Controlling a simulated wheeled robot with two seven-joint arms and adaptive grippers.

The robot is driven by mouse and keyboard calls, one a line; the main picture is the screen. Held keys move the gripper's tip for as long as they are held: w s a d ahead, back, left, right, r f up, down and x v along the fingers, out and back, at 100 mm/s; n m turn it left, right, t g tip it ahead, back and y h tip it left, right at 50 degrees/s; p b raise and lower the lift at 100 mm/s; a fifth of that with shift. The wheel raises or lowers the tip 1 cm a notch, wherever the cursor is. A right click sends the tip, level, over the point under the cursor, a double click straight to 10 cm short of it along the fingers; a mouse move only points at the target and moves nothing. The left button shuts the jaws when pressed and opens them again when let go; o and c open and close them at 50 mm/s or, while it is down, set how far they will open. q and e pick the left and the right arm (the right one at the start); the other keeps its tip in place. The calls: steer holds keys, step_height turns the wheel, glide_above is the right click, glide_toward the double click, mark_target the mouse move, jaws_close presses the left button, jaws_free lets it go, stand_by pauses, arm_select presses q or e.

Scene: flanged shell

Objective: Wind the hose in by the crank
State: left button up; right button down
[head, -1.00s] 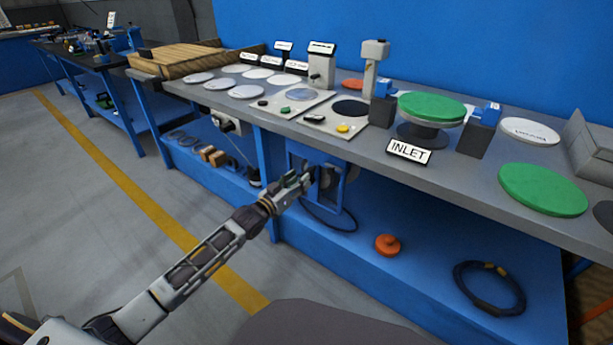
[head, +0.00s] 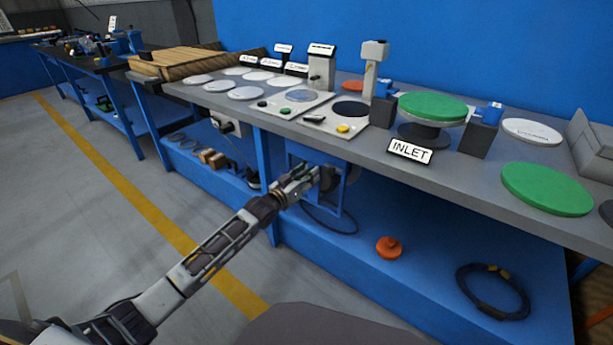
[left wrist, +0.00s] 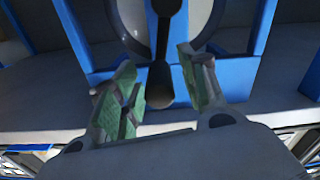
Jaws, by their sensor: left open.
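My left gripper (head: 314,176) reaches in under the bench front, at the blue-framed reel (head: 350,182) that hangs there. In the left wrist view the same gripper (left wrist: 160,78) is open, with green pads on both fingers. The dark crank (left wrist: 165,30) runs down between the fingers to a rounded knob (left wrist: 160,85). The knob appears between the pads, with gaps on both sides; contact is not visible. In the head view my gripper partly hides the reel and crank. A dark hose loop (head: 335,231) lies on the lower shelf below the reel. My right gripper is out of view.
The bench top (head: 455,175) overhangs the reel and carries an INLET sign (head: 409,151) and green discs. An orange knob-like part (head: 389,247) and a dark coil (head: 493,290) lie on the blue lower shelf (head: 430,285). The floor in front is clear.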

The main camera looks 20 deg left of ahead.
arm_select(q)
jaws_close()
stand_by(0.3)
stand_by(0.3)
